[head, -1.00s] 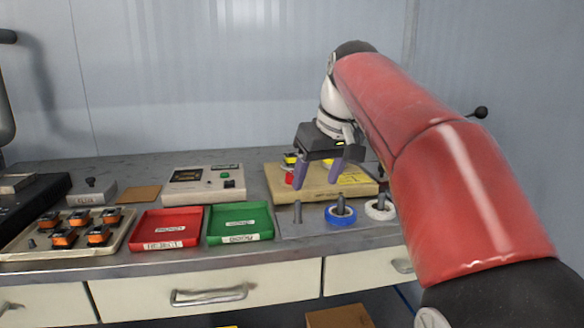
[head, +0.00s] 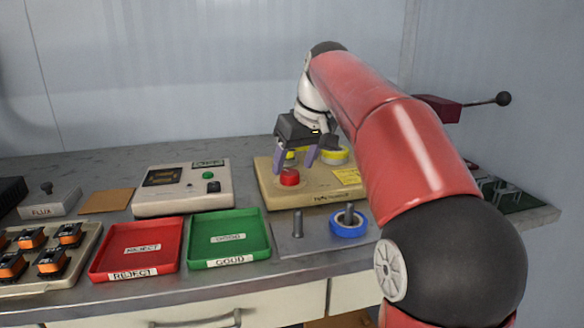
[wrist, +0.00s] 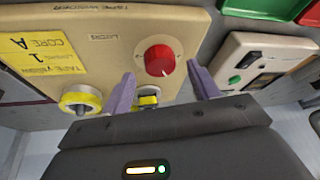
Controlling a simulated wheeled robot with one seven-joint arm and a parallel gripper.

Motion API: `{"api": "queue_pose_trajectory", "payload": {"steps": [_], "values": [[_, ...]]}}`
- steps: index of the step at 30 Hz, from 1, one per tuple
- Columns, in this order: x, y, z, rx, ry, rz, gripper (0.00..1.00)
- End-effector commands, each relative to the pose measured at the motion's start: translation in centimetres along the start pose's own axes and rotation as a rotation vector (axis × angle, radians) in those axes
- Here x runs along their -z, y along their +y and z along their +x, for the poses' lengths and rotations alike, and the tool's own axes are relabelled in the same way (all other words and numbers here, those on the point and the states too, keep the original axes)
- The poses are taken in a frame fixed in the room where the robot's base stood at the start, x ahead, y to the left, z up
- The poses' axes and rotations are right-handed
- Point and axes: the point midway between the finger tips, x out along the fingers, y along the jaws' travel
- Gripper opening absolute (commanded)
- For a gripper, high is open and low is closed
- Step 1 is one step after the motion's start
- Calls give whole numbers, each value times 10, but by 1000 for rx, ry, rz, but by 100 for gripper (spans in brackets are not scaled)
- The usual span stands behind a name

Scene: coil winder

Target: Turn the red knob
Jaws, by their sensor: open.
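The red knob (head: 289,177) stands on the beige coil winder panel (head: 270,194), on its left part in the head view. In the wrist view the red knob (wrist: 159,60) shows a pale pointer line on its face. My gripper (head: 295,165) is above and just behind the knob. In the wrist view the two purple fingers of my gripper (wrist: 160,88) are apart, one to each side of the knob, with nothing between them held. I cannot tell whether the fingertips reach down to the knob's height.
A yellow-ringed spool (wrist: 81,99) and a small yellow piece (wrist: 147,102) sit near the knob. A grey tester (head: 182,188), a red tray (head: 165,238) and a green tray (head: 205,250) stand left. A blue tape roll (head: 348,229) sits on a peg in front.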

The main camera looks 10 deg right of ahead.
Motion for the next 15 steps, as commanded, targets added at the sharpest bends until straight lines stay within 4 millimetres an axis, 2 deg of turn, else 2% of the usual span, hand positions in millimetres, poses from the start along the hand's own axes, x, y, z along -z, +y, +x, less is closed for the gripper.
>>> {"api": "queue_pose_trajectory", "payload": {"steps": [6, 15], "values": [[0, 0, 22, 0, -1, 0, 60], [0, 0, 24, 0, 0, 0, 60]]}}
